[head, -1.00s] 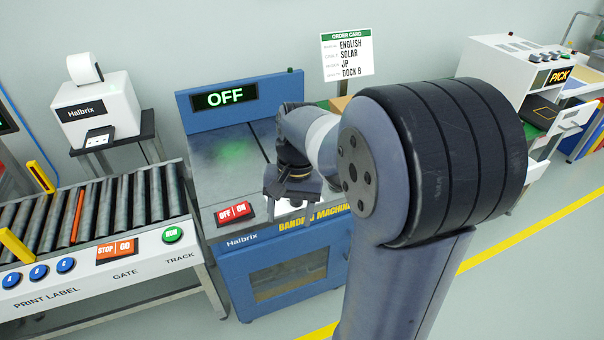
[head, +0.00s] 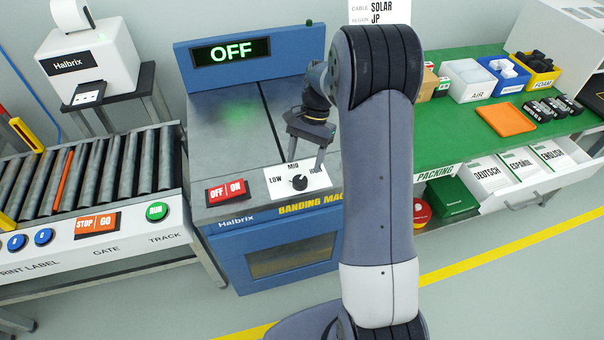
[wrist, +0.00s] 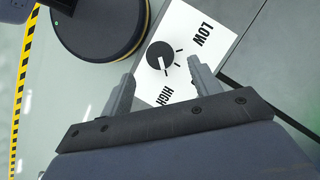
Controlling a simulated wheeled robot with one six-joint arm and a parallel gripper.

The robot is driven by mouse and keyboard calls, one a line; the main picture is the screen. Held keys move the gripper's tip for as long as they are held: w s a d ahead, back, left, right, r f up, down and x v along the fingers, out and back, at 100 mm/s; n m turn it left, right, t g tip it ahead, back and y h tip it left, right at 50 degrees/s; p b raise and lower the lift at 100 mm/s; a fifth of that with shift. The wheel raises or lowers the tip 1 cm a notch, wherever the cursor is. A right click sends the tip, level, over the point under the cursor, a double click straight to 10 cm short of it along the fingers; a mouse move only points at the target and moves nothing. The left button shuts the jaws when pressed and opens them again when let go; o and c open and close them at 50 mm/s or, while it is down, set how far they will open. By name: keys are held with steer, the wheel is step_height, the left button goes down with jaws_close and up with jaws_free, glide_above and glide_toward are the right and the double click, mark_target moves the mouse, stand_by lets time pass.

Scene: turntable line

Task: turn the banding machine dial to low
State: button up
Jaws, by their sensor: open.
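The black round dial (head: 299,183) sits on a white plate (head: 315,186) on the front edge of the banding machine (head: 225,125). The plate reads LOW at left, MID at top and HIGH at right. In the wrist view the dial (wrist: 160,56) lies just beyond and between my fingertips; its white pointer seems to face the HIGH side. My gripper (head: 307,155) is open and empty, pointing down above the plate, apart from the dial. In the wrist view my gripper (wrist: 161,72) hides the MID label. The machine's display (head: 231,50) reads OFF.
A red OFF/ON switch (head: 226,191) is left of the dial plate. A roller conveyor (head: 100,185) with buttons stands left of the machine. A green packing bench (head: 450,140) with bins is at the right. The machine's top behind the dial is clear.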

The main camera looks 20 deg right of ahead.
mark_target(300, 179)
steer(key=x, duration=0.5)
steer(key=shift+s+f, duration=0.1)
steer(key=shift+f, duration=0.2)
steer(key=shift+c, duration=0.5)
steer(key=c, duration=0.9)
